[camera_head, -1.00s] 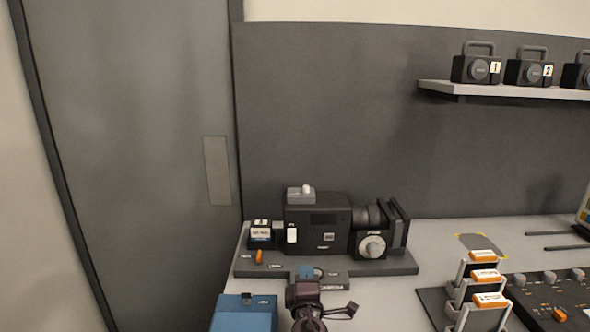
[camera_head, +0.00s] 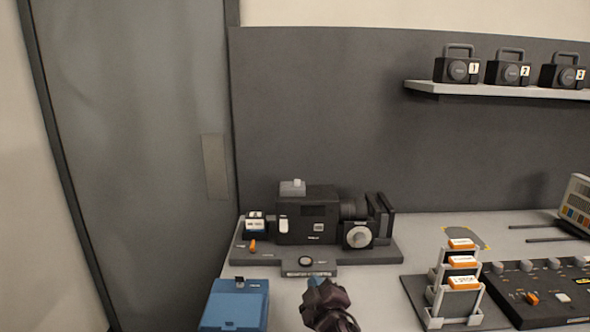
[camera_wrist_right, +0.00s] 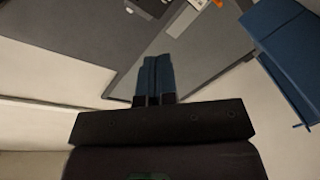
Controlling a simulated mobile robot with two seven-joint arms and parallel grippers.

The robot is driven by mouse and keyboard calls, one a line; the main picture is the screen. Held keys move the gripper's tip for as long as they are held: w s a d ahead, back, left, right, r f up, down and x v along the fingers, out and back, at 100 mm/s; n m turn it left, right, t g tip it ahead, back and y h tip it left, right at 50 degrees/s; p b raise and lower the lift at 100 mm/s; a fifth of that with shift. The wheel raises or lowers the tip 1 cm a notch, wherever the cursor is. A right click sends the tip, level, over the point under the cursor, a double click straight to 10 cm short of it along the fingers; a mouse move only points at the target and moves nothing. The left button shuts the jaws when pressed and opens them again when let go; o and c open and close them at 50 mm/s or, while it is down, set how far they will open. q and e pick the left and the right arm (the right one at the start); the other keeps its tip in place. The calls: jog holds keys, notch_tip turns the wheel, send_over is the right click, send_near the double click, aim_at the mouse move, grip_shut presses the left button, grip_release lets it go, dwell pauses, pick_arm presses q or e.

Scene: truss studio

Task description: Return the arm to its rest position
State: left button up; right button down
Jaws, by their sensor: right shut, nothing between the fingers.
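My right gripper (camera_head: 318,281) is at the bottom centre of the head view, in front of the dark plate that carries the camera. Its dark wrist covers most of it, and only a little of the blue fingers shows. In the right wrist view its two blue fingers (camera_wrist_right: 154,78) lie side by side, shut and empty. They point over the grey plate's edge. My left gripper is in neither view.
A black camera (camera_head: 312,215) stands on a dark base plate (camera_head: 365,254). A blue box (camera_head: 236,306) is left of my wrist. A rack with orange-labelled cartridges (camera_head: 458,285) and a control panel (camera_head: 540,285) are at right. Lamps sit on a shelf (camera_head: 500,90).

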jog(key=s+d+f+m, duration=0.1)
jog(key=s+d+f, duration=0.1)
jog(key=s+d+f+m, duration=0.2)
jog(key=s+d, duration=0.1)
jog(key=s+d+f+m+g, duration=0.1)
jog(key=s+d+f+m, duration=0.1)
jog(key=d, duration=0.1)
jog(key=shift+s, duration=0.15)
jog(key=s+d+f+m+g+h, duration=0.1)
jog(key=s+d+f, duration=0.3)
jog(key=s, duration=0.4)
jog(key=s+d+f+m+g+h, duration=0.1)
jog(key=s+d+f+m+g, duration=0.1)
jog(key=s+d+f, duration=0.3)
jog(key=s+d+f+m+g+h, duration=0.1)
jog(key=s+d+f, duration=0.4)
jog(key=s, duration=0.6)
jog(key=shift+s+d+f+m+g, duration=0.2)
jog(key=shift+s+d+m+g, duration=0.15)
jog(key=shift+m, duration=0.55)
jog(key=c, duration=1.8)
grip_release()
jog(key=shift+c, duration=0.2)
